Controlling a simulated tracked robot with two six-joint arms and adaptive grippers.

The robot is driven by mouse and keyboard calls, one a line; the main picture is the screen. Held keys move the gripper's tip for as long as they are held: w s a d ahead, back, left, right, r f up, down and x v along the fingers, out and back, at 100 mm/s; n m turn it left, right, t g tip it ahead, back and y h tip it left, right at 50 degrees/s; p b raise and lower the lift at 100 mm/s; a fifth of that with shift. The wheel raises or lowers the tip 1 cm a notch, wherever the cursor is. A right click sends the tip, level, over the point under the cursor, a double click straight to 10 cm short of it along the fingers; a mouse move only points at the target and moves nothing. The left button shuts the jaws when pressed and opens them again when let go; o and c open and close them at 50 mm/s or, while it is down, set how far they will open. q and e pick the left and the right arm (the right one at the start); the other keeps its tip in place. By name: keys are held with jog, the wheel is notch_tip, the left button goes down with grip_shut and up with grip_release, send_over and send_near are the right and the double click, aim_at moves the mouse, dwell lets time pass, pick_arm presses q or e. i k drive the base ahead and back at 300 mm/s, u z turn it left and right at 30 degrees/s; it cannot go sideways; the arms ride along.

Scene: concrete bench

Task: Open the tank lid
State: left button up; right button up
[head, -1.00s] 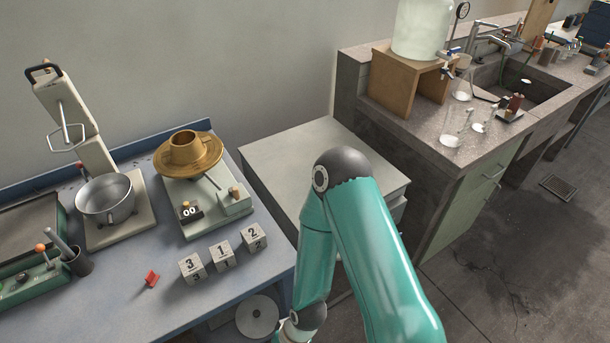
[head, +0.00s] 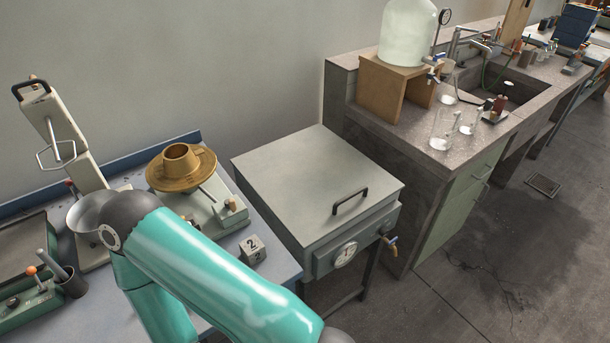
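The tank (head: 325,262) is a grey box on legs between the blue bench and the concrete bench. Its flat grey lid (head: 300,175) lies closed on top. A dark handle (head: 350,201) stands on the lid near its front right edge. A round dial and a tap are on the tank's front. A teal arm of mine crosses the lower left of the head view, in front of the blue bench and left of the tank. Neither gripper shows in this view.
At right, the concrete bench (head: 480,130) holds a large glass jar (head: 407,33) on a wooden stand and glassware.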

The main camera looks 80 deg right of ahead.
aim_at(315, 183)
jog(key=z, duration=0.15)
jog(key=k, duration=2.05)
jog(key=u, duration=1.45)
jog(key=i, duration=0.1)
jog(key=z, duration=2.9)
jog(key=i, duration=1)
jog(key=u, duration=0.05)
